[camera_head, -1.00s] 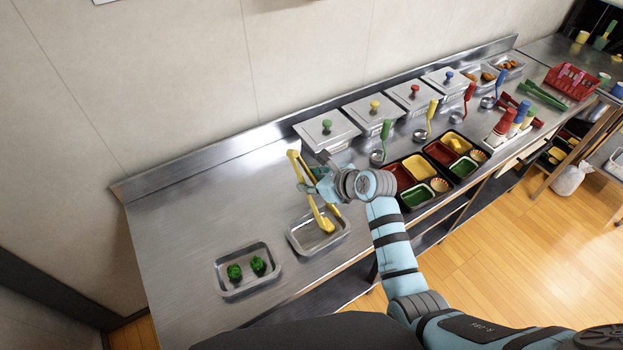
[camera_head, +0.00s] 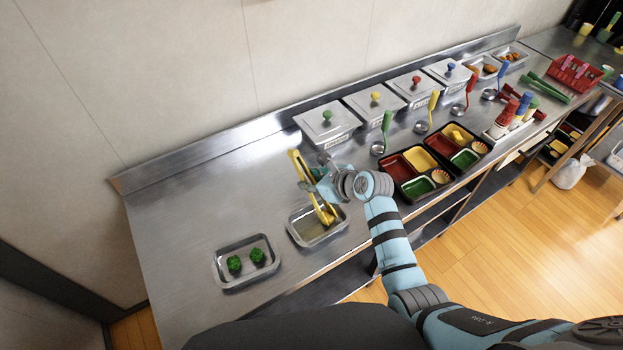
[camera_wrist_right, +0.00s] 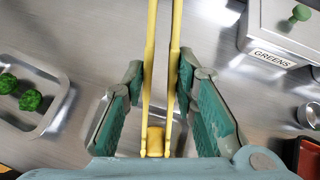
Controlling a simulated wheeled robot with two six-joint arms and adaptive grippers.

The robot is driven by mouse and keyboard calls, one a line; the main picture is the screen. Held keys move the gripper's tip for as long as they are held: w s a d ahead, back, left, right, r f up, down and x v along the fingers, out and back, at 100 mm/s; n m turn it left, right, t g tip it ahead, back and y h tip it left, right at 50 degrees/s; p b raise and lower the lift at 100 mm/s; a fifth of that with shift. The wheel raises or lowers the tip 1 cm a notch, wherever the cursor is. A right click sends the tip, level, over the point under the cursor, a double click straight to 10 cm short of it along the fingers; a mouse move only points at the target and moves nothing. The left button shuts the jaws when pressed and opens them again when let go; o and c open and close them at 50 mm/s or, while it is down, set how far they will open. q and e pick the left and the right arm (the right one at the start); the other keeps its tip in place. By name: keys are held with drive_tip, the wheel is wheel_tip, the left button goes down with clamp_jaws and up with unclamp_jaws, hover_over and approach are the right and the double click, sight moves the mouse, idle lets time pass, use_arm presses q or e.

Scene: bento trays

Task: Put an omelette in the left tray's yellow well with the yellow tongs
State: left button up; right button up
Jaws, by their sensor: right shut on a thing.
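My right gripper (camera_head: 312,178) is shut on the yellow tongs (camera_head: 297,165), with their arms between its green finger pads in the wrist view (camera_wrist_right: 160,85). The tongs point down at the steel tray (camera_head: 294,234) at the counter's front. A small yellow block, apparently an omelette (camera_wrist_right: 155,139), shows between the tong tips in the wrist view; whether it is clear of the tray is hard to tell. The left bento tray (camera_head: 402,186) has an empty-looking yellow well (camera_head: 419,158) at its back. My left gripper is not in view.
A steel tray (camera_head: 219,273) with two green clumps stands left. The right bento tray (camera_head: 478,161) holds yellow food in its yellow well. Lidded containers (camera_head: 328,127) and ladles, including a green one (camera_head: 387,124), stand behind the bento trays.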

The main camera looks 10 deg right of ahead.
clamp_jaws()
wheel_tip(320, 180, up, 10)
drive_tip(key=shift+f+p, duration=0.15)
drive_tip(key=shift+p, duration=0.55)
drive_tip(key=shift+r, duration=0.2)
wheel_tip(320, 180, up, 12)
